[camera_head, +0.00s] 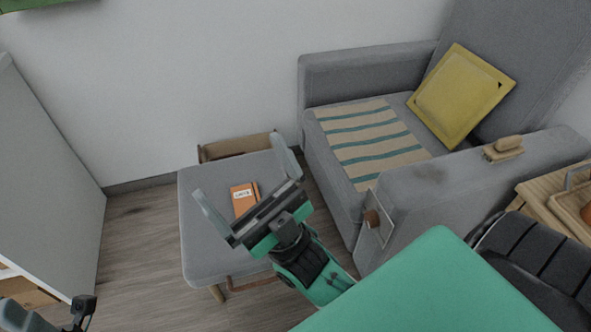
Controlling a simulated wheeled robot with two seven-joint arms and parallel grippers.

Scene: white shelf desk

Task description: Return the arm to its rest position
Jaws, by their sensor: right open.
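My right gripper (246,183) is open, its two grey fingers spread apart and pointing up and left in the picture. It hangs over the grey ottoman (205,235). An orange box or book (242,196) with a white label lies on the ottoman and shows between the fingers, partly hidden by the gripper's dark body. I see nothing held in the fingers. The green and black right arm comes in from the lower right. At the bottom left corner a small dark part (82,308) shows, probably of my left gripper; its fingers cannot be made out.
A grey armchair (355,75) with a striped cloth (368,140) and yellow cushion (462,95) stands at the right. A wooden side table (535,200) is at the right edge. A white cabinet (45,180) stands at the left. Wooden floor (140,230) is clear between cabinet and ottoman.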

